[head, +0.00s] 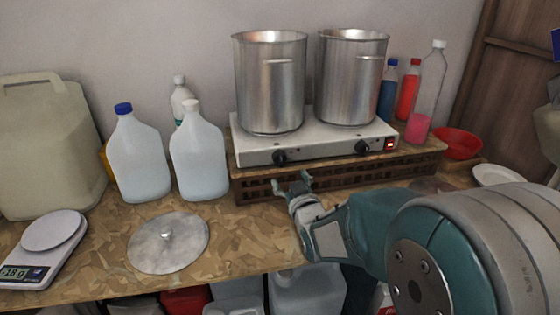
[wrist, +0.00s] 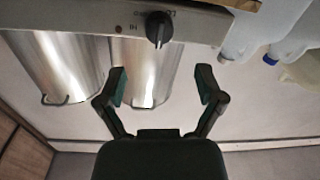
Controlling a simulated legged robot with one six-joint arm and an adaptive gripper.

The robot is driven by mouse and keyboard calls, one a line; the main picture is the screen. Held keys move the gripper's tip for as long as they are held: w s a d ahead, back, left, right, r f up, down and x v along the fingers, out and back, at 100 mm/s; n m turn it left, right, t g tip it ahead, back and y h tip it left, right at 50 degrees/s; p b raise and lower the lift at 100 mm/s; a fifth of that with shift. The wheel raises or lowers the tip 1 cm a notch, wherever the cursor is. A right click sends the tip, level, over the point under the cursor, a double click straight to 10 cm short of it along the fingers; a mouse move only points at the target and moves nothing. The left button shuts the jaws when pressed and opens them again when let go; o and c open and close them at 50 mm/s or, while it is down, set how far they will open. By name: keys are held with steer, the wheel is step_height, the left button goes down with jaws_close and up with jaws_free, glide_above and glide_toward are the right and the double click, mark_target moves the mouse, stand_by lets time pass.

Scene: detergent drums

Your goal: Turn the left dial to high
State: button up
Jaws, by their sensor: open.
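The left dial (head: 280,157) is a black knob on the front of the white hot plate (head: 320,143). The right dial (head: 361,147) is a similar knob nearer the red switch. In the wrist view, which is upside down, the left dial (wrist: 158,29) sits upright with "HI" lettering to its left and "LO" lettering above right. My gripper (head: 292,181) is open and empty, just below and in front of the left dial and apart from it. In the wrist view the spread fingers of my gripper (wrist: 162,84) are roughly centred under the dial.
Two steel pots (head: 270,90) (head: 350,80) stand on the hot plate, which rests on a brown crate (head: 345,172). White jugs (head: 140,165) (head: 200,160) stand to the left. A metal lid (head: 160,250) and scale (head: 45,250) lie on the bench.

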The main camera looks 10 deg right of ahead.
mark_target(281, 163)
steer(key=w, duration=0.8)
steer(key=shift+w+a, duration=0.1)
steer(key=shift+a, duration=0.1)
steer(key=c, duration=1.2)
